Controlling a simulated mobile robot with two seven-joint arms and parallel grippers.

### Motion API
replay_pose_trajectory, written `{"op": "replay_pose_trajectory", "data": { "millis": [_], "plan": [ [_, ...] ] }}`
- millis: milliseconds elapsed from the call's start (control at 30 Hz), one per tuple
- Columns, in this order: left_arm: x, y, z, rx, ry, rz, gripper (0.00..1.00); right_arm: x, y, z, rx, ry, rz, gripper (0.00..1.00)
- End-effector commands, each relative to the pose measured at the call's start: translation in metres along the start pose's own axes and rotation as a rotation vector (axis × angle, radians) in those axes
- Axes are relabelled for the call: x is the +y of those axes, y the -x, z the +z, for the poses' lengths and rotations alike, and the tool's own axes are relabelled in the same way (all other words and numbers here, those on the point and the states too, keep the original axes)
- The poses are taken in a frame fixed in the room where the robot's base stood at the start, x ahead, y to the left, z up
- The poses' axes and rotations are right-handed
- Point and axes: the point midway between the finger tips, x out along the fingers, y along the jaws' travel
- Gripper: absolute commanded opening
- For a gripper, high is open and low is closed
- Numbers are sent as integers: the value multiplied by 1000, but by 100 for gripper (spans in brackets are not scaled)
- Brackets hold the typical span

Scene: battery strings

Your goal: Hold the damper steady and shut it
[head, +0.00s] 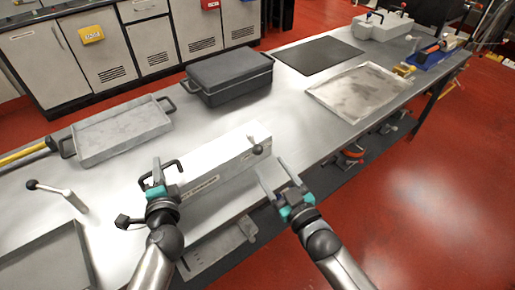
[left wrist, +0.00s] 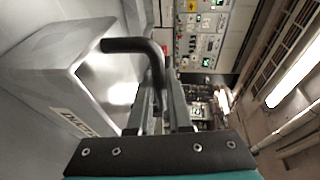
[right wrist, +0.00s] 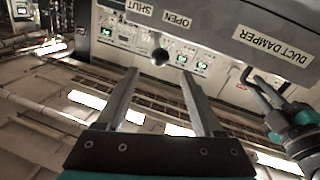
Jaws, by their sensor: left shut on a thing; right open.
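The duct damper (head: 212,160) is a long pale grey box on the metal table. In the right wrist view its face (right wrist: 215,32) carries SHUT, OPEN and DUCT DAMPER labels, seen upside down. A dark ball knob (head: 257,149) sticks out near its right end; the knob also shows in the right wrist view (right wrist: 160,57), by the SHUT and OPEN labels. My left gripper (head: 158,178) is shut on the dark handle (left wrist: 135,45) at the damper's left end. My right gripper (head: 276,173) is open and empty, with the knob beyond its fingertips and apart from them.
A black lidded case (head: 228,78) and a grey tray (head: 122,130) stand behind the damper. A standing lever (head: 62,196) and another tray (head: 45,265) are at left. A worn tray (head: 360,90) and dark mat (head: 318,55) lie right. The table's front edge runs near my right gripper.

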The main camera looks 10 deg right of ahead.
Motion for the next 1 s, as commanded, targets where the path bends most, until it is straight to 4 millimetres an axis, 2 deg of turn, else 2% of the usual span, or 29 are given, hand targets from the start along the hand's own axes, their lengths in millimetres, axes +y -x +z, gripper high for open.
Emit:
{"op": "replay_pose_trajectory", "data": {
  "millis": [33, 300, 500, 700, 1000],
  "plan": [
    [10, 3, 0, 1, 0, 21, 0, 0, -10, 0, 2, -1, 1, 68],
    [10, 3, 0, 1, 0, 21, 0, 0, -52, 0, 0, -1, 1, 68],
    [10, 3, 0, 2, 0, 21, 0, 0, -74, 1, -2, -2, 1, 68],
    [10, 3, 0, 2, 0, 21, 0, 0, -83, 1, -2, -1, 1, 68],
    [10, 3, 0, 2, 0, 21, 0, 0, -84, 1, -2, -1, 1, 67]
  ]
}}
